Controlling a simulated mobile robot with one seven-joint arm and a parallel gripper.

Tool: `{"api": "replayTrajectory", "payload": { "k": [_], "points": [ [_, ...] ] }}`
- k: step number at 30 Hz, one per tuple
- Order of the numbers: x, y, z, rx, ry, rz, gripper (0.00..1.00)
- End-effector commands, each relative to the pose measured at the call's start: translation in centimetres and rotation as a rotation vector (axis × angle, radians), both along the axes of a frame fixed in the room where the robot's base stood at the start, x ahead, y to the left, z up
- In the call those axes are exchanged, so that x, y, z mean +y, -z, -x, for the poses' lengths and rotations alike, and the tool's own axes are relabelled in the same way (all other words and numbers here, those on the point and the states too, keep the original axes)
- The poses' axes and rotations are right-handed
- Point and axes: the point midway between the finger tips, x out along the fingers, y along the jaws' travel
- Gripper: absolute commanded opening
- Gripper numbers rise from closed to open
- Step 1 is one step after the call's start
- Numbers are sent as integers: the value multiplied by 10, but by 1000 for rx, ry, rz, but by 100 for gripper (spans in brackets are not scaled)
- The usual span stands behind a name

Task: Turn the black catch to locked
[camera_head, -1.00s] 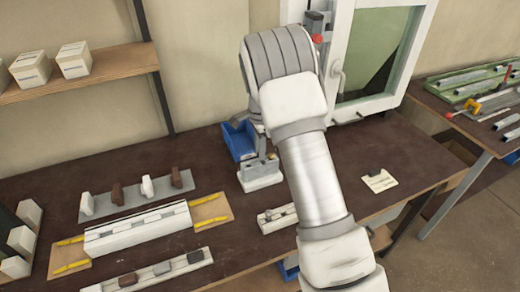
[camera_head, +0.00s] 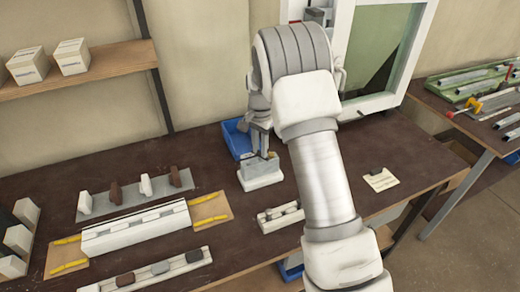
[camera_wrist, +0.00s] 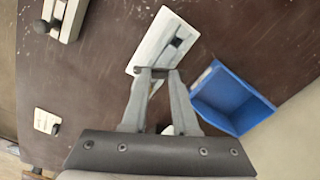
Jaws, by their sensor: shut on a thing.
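My gripper (camera_head: 262,150) points down at a small fixture with a white base (camera_head: 262,181) near the middle of the bench. In the wrist view my gripper's fingers (camera_wrist: 159,73) reach to the near end of the white base (camera_wrist: 150,45). The jaws are close together on a small part there, mostly hidden by the fingers. A dark piece (camera_wrist: 178,42) shows on top of the white base, just beyond the fingertips. I cannot tell whether it is the black catch, or which way the catch is turned.
A blue bin (camera_head: 237,139) stands close behind the fixture, and beside the fingers in the wrist view (camera_wrist: 232,98). A white rail with a knob (camera_head: 280,217) lies in front. A small card (camera_head: 380,180) lies at right. A framed window (camera_head: 385,50) stands behind.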

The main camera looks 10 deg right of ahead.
Motion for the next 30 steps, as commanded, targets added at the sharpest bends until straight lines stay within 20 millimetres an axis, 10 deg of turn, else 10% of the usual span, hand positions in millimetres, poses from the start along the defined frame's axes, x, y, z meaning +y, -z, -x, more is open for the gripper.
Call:
{"api": "replayTrajectory", "payload": {
  "k": [30],
  "points": [
    [0,-1,-1,-2,-916,0,0]
  ]
}}
